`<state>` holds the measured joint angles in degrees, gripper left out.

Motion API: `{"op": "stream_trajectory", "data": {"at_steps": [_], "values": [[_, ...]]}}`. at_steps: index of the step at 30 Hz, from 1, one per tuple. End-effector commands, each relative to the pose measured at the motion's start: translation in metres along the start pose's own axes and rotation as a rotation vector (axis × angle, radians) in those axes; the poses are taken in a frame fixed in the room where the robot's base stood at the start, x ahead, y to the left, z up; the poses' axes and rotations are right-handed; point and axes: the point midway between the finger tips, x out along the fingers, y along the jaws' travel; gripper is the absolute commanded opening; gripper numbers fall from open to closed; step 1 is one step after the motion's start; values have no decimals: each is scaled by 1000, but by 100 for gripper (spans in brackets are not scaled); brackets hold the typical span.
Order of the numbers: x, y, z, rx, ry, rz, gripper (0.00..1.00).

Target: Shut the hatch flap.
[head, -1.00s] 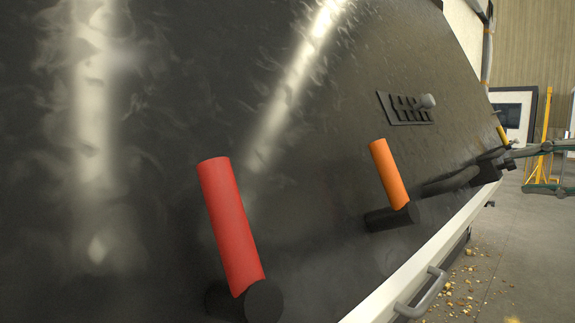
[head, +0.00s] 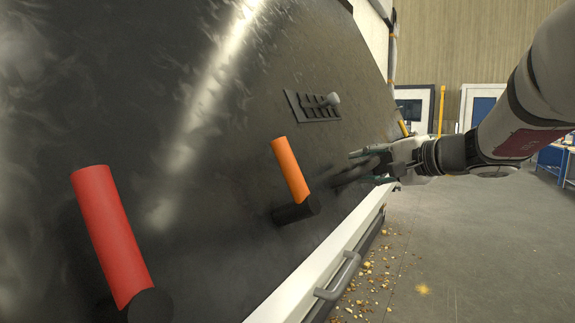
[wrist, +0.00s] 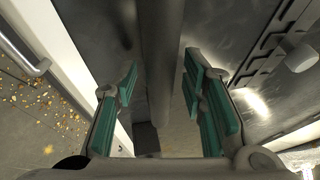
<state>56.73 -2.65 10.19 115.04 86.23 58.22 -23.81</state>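My gripper (head: 367,167) is at the right of the dark panel (head: 235,110), its fingers pointing left toward it. In the wrist view, a thick dark bar (wrist: 157,60) runs between the two green-padded fingers, with gaps on both sides. The gripper is open and not closed on the bar. The bar also shows in the head view (head: 347,174), partly hidden by the gripper. I cannot make out a separate hatch flap or whether the bar belongs to it.
A red handle (head: 108,235), an orange handle (head: 290,168) and a slotted plate with a grey knob (head: 333,98) stand on the panel. A grey grab handle (head: 340,277) sticks out from the white edge. Crumbs lie on the otherwise open floor (head: 460,260).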

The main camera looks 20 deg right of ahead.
Motion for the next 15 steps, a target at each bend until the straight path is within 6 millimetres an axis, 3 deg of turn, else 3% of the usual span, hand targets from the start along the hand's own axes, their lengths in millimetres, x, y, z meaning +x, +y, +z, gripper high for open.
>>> {"op": "stream_trajectory", "data": {"at_steps": [4, 9, 15], "values": [[0, 0, 0, 0, 0, 0, 38], [0, 0, 0, 0, 0, 0, 0], [0, 0, 0, 1, 1, 0, 0]]}}
